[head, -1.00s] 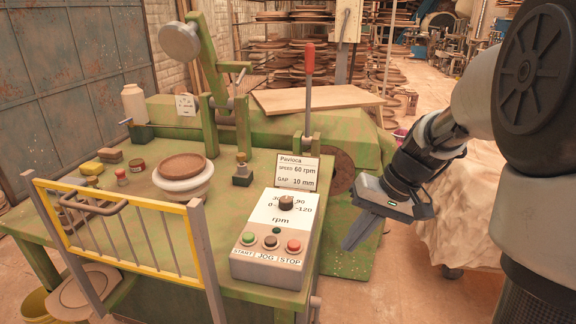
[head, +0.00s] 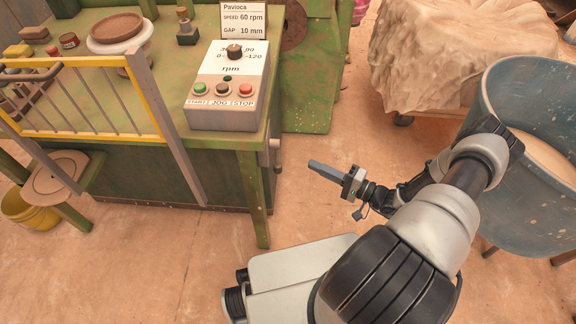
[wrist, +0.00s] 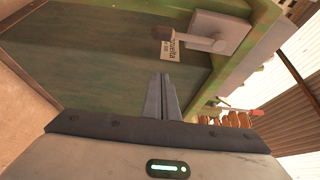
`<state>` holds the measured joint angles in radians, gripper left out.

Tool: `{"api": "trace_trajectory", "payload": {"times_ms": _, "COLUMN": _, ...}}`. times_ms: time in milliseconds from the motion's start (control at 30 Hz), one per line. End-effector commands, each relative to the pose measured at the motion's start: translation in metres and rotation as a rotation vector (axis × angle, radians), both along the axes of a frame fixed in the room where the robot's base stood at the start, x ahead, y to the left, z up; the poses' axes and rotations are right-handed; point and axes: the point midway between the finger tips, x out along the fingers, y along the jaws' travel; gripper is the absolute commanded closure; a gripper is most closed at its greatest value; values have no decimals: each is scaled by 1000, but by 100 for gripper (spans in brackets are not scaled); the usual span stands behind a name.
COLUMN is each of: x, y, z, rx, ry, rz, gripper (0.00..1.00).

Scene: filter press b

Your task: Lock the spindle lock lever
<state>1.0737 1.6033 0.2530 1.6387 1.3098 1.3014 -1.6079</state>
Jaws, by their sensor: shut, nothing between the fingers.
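In the wrist view a grey lever (wrist: 193,40) with a dark brown knob (wrist: 163,33) sits on a grey plate (wrist: 229,29) on the machine's green side; it looks like the spindle lock lever. A small printed label, not readable to me, is beside it. In the head view a small grey fitting (head: 275,156) on the table's right side may be the same lever. My gripper (head: 313,166) is right of that fitting, apart from it, pointing left. In the wrist view its fingers (wrist: 162,80) are together and empty, below the lever in the picture.
The green machine table (head: 160,78) carries a control box (head: 228,112) and a yellow-framed guard (head: 160,90). A blue tub (head: 520,200) stands right of my arm. A cloth-covered heap (head: 470,55) is behind. Floor between table and tub is clear.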

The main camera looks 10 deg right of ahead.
Motion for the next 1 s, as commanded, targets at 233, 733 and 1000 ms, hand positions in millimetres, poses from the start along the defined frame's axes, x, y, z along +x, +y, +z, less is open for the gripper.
{"api": "trace_trajectory", "payload": {"times_ms": 233, "x": 0, "y": 0, "z": -2, "rx": 2, "ry": -4, "rz": -8, "gripper": 100}}
{"api": "trace_trajectory", "payload": {"times_ms": 733, "x": 40, "y": 41, "z": -3, "rx": 4, "ry": -1, "rz": -1, "gripper": 100}}
{"api": "trace_trajectory", "payload": {"times_ms": 1000, "x": 64, "y": 74, "z": -3, "rx": 5, "ry": 3, "rz": -5, "gripper": 100}}
